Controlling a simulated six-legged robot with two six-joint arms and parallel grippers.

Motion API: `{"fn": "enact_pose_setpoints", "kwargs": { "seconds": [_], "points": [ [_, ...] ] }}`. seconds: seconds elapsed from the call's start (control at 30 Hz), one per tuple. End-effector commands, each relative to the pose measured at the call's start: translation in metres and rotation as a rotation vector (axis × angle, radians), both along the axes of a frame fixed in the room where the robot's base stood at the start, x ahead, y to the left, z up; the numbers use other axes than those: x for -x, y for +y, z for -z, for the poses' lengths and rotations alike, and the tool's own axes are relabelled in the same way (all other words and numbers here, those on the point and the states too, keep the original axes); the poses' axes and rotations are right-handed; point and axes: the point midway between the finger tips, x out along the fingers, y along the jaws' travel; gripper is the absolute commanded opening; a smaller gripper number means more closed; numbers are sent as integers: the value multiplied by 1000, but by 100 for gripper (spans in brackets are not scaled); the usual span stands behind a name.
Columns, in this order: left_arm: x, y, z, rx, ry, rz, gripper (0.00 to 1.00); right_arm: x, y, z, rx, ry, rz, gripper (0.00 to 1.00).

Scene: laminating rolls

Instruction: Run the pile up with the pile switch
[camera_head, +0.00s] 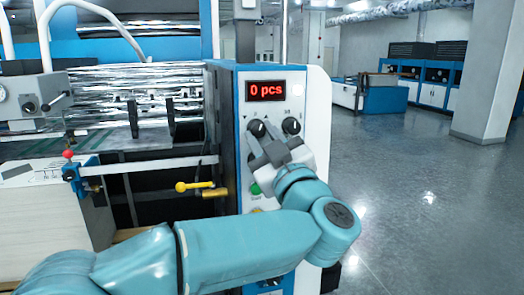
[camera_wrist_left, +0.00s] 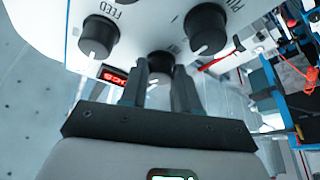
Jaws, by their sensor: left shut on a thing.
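My left gripper (camera_head: 262,137) reaches to the front of the white control panel (camera_head: 316,160), below the red "0 pcs" display (camera_head: 266,91). In the left wrist view its two dark fingers (camera_wrist_left: 160,82) are shut on the middle black knob (camera_wrist_left: 160,64), the pile switch. Its label is mostly covered. A knob marked FEED (camera_wrist_left: 98,37) stands to the left of the fingers, and another knob (camera_wrist_left: 207,28) with a cut-off label to the right. In the head view the gripper covers part of the panel. A tall pale pile (camera_head: 50,230) stands at the left.
A yellow-handled valve (camera_head: 195,186) sticks out left of the panel. A red-knobbed blue clamp (camera_head: 72,172) sits by the pile. A green button (camera_head: 255,189) shows just below the gripper. The floor (camera_head: 430,200) to the right is open.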

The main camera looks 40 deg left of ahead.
Motion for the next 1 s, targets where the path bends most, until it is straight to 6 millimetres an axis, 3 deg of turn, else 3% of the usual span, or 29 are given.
{"fn": "enact_pose_setpoints", "kwargs": {
  "seconds": [0.43, 1.0],
  "points": [
    [-2, -2, 0, 182, -211, 0, 0, 0, 0, 18, 0, 0, 0, 0],
    [-2, -3, -1, 224, -258, -1, 0, 0, 0, 20, 0, 0, 0, 0]
  ]
}}
